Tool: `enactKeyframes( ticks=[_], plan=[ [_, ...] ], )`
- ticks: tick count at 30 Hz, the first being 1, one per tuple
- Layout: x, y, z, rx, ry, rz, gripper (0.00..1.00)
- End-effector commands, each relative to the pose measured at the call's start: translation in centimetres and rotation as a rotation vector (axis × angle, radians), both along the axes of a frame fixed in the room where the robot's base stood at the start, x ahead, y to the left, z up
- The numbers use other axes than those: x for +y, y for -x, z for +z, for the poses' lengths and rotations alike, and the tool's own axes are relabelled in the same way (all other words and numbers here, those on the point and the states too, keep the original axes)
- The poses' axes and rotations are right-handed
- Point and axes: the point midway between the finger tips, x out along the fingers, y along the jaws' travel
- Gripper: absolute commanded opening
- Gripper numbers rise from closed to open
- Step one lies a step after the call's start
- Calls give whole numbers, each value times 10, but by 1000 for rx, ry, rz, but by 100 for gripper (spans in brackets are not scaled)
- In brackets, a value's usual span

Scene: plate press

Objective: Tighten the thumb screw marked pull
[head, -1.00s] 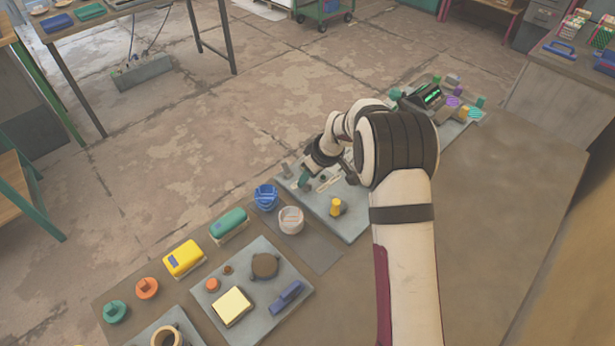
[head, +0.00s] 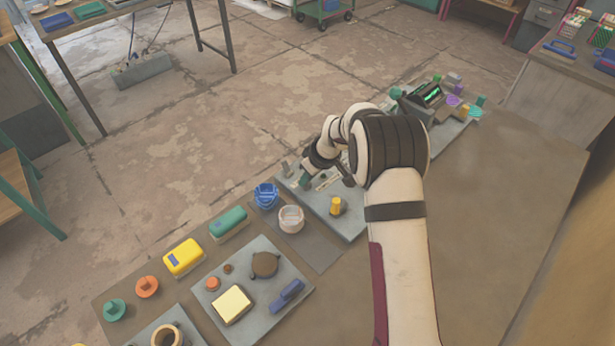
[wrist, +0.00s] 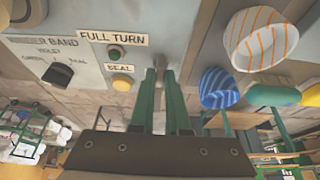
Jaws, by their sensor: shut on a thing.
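My gripper (wrist: 161,78) has two green fingers, shut on a small grey thumb screw (wrist: 158,62), which shows between and just past the tips. The fingers hide much of it. In the head view my gripper (head: 306,182) is at the far left part of a grey panel (head: 345,228), partly behind my wrist. In the wrist view a label reading "FULL TURN" (wrist: 113,38) is left of the fingertips. No label that clearly reads "pull" can be made out.
A dark green button (wrist: 116,52), a yellow button (wrist: 122,83) marked "SEAL" and a black selector knob (wrist: 58,74) are left of the fingers. A blue striped cup (wrist: 218,88) and a white striped cup (wrist: 258,40) stand to the right. A yellow knob (head: 336,206) rises from the panel.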

Motion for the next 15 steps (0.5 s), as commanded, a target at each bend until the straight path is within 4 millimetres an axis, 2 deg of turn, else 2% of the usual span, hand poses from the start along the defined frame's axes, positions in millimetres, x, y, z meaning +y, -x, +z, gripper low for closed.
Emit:
enactKeyframes(
  ticks=[8,15],
  plan=[
    [0,1,0,0,0,-67,0],
    [1,1,1,-1,0,-244,0]
  ],
)
